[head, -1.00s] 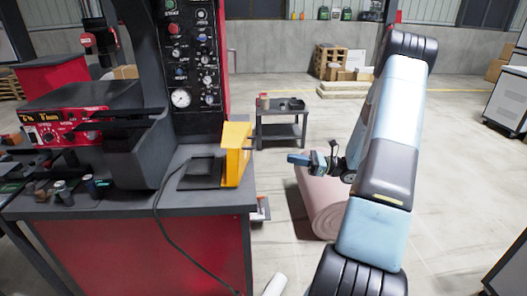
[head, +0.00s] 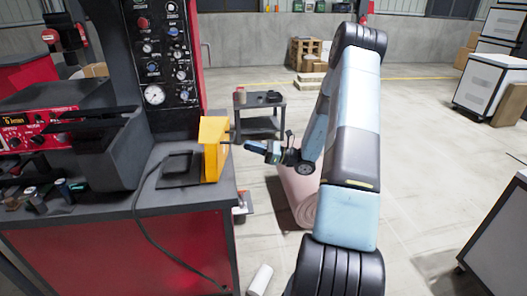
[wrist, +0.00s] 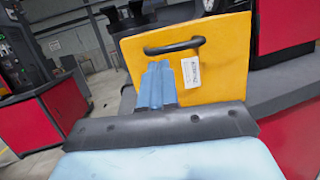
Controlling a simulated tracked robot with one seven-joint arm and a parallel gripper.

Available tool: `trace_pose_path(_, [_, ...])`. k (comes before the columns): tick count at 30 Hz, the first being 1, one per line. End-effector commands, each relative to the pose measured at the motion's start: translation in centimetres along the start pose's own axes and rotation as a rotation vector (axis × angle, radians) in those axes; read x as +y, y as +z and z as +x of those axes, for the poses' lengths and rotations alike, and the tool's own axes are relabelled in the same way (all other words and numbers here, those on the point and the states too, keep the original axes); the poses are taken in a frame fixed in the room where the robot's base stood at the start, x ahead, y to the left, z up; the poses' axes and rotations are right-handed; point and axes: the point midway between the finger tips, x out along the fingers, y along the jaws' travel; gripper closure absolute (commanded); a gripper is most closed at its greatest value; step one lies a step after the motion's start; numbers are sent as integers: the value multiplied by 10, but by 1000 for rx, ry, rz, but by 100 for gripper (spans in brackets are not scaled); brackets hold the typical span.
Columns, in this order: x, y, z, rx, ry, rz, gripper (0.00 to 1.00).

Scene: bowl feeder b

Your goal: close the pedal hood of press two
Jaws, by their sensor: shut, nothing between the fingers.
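The yellow hood (head: 212,155) stands upright on the dark bench top at the foot of the press, beside a flat dark frame (head: 178,168). Its panel fills the upper middle of the wrist view (wrist: 230,75). A black bar handle (wrist: 174,47) and a small white tag (wrist: 190,71) are on the face toward me. My gripper (head: 247,145) is shut and empty, just right of the hood. In the wrist view its blue fingers (wrist: 158,72) point at the panel below the handle. I cannot tell whether they touch it.
The press's control panel (head: 163,50) rises behind the hood. A black cable (head: 150,232) hangs over the bench front. A small grey cart (head: 259,115) and a pink roll (head: 298,195) stand right of the bench.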

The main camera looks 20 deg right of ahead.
Motion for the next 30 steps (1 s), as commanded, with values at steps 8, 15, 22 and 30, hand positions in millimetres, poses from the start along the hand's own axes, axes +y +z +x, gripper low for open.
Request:
trace_pose_path(8, [0,0,32,-1,1,0,100])
trace_pose_path(15, [0,0,37,0,0,0,100])
trace_pose_path(22, [0,0,37,0,0,0,100])
trace_pose_path(30, [-3,9,32,31,-16,-15,100])
